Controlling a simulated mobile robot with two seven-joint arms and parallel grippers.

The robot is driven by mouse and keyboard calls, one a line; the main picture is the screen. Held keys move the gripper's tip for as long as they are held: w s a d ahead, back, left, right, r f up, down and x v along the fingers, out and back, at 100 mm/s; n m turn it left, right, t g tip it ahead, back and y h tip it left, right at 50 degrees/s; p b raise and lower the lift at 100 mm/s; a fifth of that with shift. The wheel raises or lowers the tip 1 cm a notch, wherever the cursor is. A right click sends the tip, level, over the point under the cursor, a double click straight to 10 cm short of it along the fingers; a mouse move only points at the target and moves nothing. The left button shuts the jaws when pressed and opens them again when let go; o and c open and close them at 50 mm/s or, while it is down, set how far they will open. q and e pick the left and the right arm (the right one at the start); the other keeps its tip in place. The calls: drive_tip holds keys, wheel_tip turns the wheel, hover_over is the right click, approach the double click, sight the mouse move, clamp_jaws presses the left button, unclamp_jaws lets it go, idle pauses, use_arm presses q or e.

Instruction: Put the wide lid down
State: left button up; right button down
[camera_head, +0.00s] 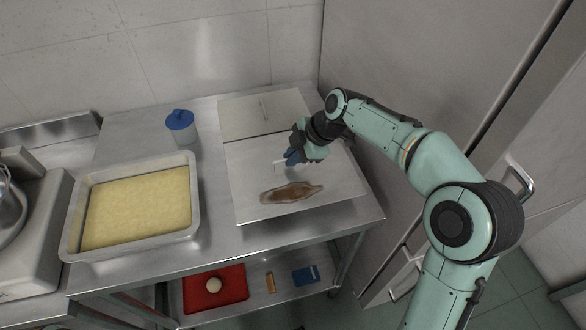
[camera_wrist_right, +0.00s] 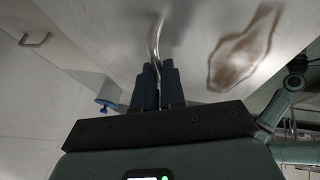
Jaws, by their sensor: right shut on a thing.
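The wide lid (camera_head: 345,185) is a flat pale-grey panel with a brown patch on its near part, at the right of the steel counter. It fills much of the wrist view (camera_wrist_right: 215,25). My right gripper (camera_head: 292,158) is above its middle, shut on its thin metal handle; the curved bar runs between the dark fingers in the wrist view (camera_wrist_right: 156,82). The lid looks roughly level, but I cannot tell whether it touches the surface below. Whatever is under it is hidden. My left gripper is not in view.
A second pale panel (camera_head: 245,115) with a handle lies behind the lid. A blue-topped jar (camera_head: 181,127) stands to its left. A metal pan (camera_head: 197,205) of yellow food is at the counter's left. A red tray (camera_head: 192,298) is on the lower shelf. Tall cabinet doors (camera_head: 400,40) stand close on the right.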

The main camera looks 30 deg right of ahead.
sight(294, 167)
drive_tip(key=shift+f, duration=2.25)
drive_tip(key=shift+f+b, duration=0.2)
drive_tip(key=shift+b, duration=0.2)
drive_tip(key=c, duration=1.2)
unclamp_jaws()
drive_tip(key=shift+r, duration=0.2)
drive_tip(key=p+v, duration=0.1)
drive_tip(key=v, duration=1.1)
